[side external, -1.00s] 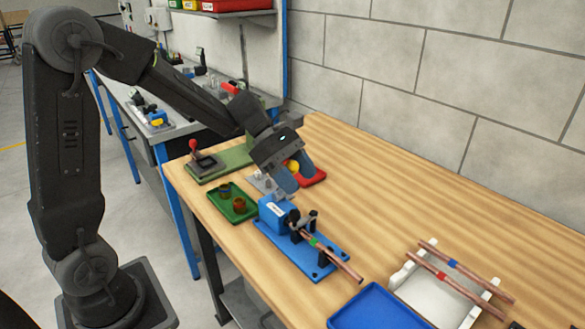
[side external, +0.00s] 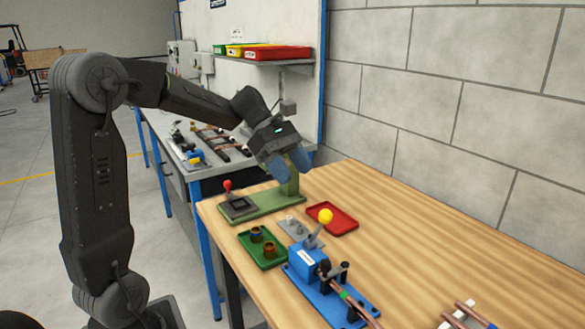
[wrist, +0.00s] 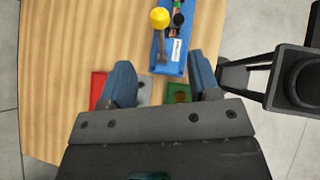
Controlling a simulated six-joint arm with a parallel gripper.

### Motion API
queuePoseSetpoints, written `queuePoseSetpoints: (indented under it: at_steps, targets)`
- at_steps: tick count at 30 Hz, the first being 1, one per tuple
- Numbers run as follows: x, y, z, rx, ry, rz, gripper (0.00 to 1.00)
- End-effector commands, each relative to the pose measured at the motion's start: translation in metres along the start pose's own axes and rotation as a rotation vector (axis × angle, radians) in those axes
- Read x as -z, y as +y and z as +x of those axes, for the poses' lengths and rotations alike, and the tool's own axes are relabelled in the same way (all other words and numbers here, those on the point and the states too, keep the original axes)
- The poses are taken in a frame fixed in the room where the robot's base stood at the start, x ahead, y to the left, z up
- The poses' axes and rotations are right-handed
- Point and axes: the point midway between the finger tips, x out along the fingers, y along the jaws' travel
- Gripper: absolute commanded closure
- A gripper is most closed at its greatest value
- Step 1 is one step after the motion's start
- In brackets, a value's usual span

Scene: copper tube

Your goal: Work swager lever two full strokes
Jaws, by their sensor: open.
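The swager is a blue block (side external: 309,259) on a blue base plate near the table's left edge. Its lever (side external: 315,238) stands up, tilted slightly right, with a yellow ball knob (side external: 326,216) on top. A copper tube (side external: 362,313) with a green band runs from its front. My gripper (side external: 291,168) is open and empty, above and behind the knob, apart from it. In the wrist view, the knob (wrist: 160,18) and lever (wrist: 161,46) lie at the top, beyond the open fingers. The tube's far end is out of the side view.
A green press-like fixture (side external: 262,206) with a red ball handle stands behind the swager. A red tray (side external: 345,226), a green tray (side external: 268,262) with small fittings, and a grey plate (side external: 292,229) with pegs surround it. The table to the right is largely clear.

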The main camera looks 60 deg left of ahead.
Motion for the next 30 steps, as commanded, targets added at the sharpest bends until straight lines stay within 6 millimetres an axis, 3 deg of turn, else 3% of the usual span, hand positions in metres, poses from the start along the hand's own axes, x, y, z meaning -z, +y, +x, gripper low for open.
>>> queuePoseSetpoints:
  at_steps: [8, 11, 15, 22, 26, 30]
  targets:
    - [-0.003, 0.0, 0.002, 0.012, 0.015, 0.005, 0.44]
    - [-0.017, -0.002, 0.009, 0.068, 0.101, 0.017, 0.44]
    - [-0.05, -0.006, 0.021, 0.144, 0.358, 0.034, 0.44]
    - [-0.099, -0.006, 0.022, 0.045, 0.733, 0.031, 0.44]
    - [-0.111, -0.005, 0.019, -0.018, 0.815, 0.021, 0.44]
    - [-0.106, -0.004, 0.023, -0.031, 0.831, 0.014, 0.44]
